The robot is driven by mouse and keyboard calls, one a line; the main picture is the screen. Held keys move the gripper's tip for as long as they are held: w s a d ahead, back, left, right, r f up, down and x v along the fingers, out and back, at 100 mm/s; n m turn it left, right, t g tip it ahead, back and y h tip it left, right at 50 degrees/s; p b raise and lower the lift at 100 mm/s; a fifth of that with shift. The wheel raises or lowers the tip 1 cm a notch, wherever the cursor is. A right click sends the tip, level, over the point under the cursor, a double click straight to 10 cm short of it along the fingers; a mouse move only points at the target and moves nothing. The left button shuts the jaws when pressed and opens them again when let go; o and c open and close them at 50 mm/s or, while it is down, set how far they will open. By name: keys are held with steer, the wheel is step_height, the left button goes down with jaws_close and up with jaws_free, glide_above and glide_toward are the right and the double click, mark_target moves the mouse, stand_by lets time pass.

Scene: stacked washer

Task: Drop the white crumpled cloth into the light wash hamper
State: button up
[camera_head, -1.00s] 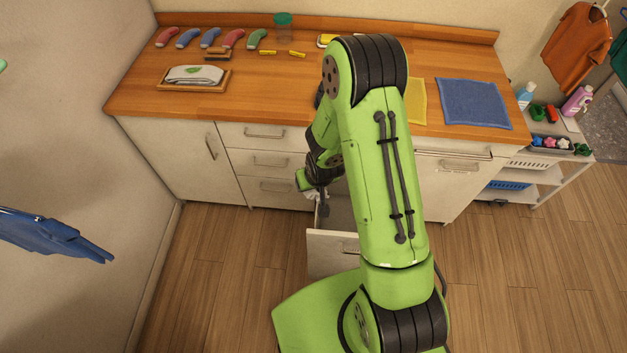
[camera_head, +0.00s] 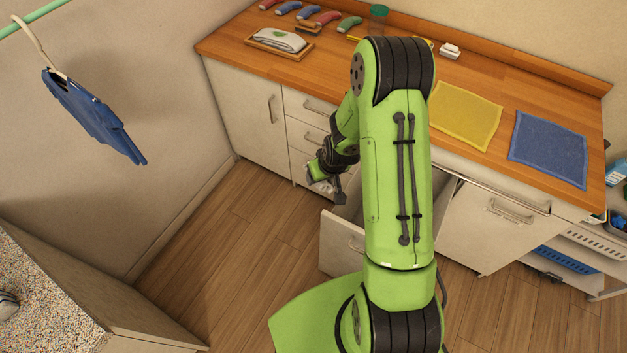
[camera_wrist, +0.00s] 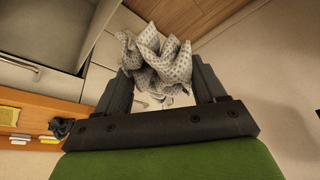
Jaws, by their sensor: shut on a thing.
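The white crumpled cloth (camera_wrist: 158,62), pale with a small dark dotted pattern, is pinched between both fingers of my gripper (camera_wrist: 160,88) in the wrist view. In the head view the gripper (camera_head: 325,188) is low in front of the counter's drawers, left of an open drawer (camera_head: 343,245). A little of the cloth shows there, mostly hidden by my wrist. I see no hamper that I can clearly pick out as the light wash one; my arm covers much of the open drawer's inside.
The wooden counter (camera_head: 468,62) holds a yellow mat (camera_head: 465,115), a blue mat (camera_head: 548,150) and a tray with a folded cloth (camera_head: 280,42). Blue clothing (camera_head: 95,115) hangs at left. A speckled-top cabinet (camera_head: 50,300) stands at lower left. Floor between is clear.

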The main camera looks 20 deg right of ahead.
steer(key=d+f+n+y+b, duration=0.1)
steer(key=d+f+b, duration=0.3)
steer(key=d+b, duration=0.3)
steer(key=d+f+n+b, duration=0.2)
steer(key=d+f+b, duration=0.25)
steer(key=d, duration=0.35)
steer(key=s+d+n+y+b, duration=0.1)
steer(key=s+d+n+b, duration=0.2)
steer(key=s+d+b, duration=0.55)
step_height(320, 180, down, 8)
steer(key=w+d+b, duration=0.1)
steer(key=w+b, duration=0.1)
steer(key=b, duration=0.1)
steer(key=shift+d+r+g, duration=0.2)
steer(key=shift+g, duration=0.1)
steer(key=o, duration=1.1)
steer(key=shift+r, duration=0.1)
steer(key=p+v, duration=0.4)
steer(key=v, duration=1.1)
steer(key=shift+s+d+r+p, duration=0.15)
steer(key=shift+d+r+p, duration=0.05)
steer(key=shift+r+p, duration=0.15)
